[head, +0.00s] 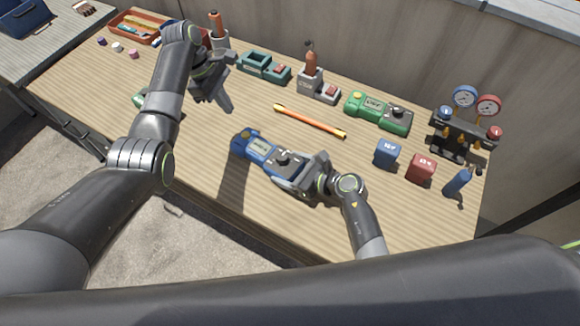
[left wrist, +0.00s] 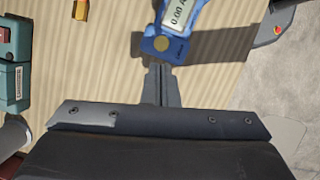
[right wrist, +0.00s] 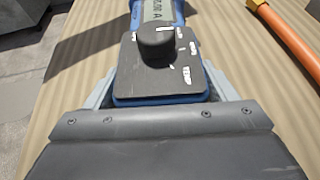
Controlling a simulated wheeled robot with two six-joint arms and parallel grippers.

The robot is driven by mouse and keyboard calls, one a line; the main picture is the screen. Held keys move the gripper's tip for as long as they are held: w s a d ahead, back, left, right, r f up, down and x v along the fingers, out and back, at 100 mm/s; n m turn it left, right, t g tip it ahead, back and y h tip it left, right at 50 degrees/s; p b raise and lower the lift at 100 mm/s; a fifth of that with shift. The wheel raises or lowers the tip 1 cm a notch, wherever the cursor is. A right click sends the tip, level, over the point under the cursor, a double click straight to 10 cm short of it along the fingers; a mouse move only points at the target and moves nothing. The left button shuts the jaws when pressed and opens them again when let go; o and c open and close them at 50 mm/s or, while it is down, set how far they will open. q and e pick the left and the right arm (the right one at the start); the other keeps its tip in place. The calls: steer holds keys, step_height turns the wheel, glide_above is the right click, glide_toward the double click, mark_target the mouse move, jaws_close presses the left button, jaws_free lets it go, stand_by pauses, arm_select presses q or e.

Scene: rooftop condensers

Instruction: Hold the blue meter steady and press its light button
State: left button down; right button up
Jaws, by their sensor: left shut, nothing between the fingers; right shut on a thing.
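The blue meter (head: 257,146) has a display, a dark dial panel with a knob, and a round yellow button (left wrist: 161,44) at its far end. My right gripper (head: 300,172) is shut on the dial end of the meter; in the right wrist view a finger lies along each side of the dial panel (right wrist: 160,72). The button end is uncovered. My left gripper (head: 228,108) is shut and empty above the table, up and left of the meter in the head view. In the left wrist view its closed fingertips (left wrist: 160,68) point toward the button end.
An orange bar (head: 310,121) with yellow ends lies behind the meter. A green meter (head: 378,112), a gauge set (head: 465,120), a blue box (head: 387,153) and a red box (head: 421,167) stand to the right.

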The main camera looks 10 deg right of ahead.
mark_target(242, 136)
arm_select(q)
steer(key=shift+s+d+f+n+t+h, duration=0.35)
steer(key=shift+f+t+h, duration=0.4)
steer(key=shift+f+t, duration=0.4)
steer(key=shift+s+d+f+n+t+h, duration=0.25)
steer(key=shift+s+d+f+t+h, duration=0.35)
steer(key=shift+f+t, duration=0.6)
steer(key=shift+s+d+f+n+t+h, duration=0.3)
steer(key=shift+f+t+h, duration=0.55)
steer(key=shift+f, duration=0.55)
steer(key=shift+f, duration=0.45)
stand_by(0.4)
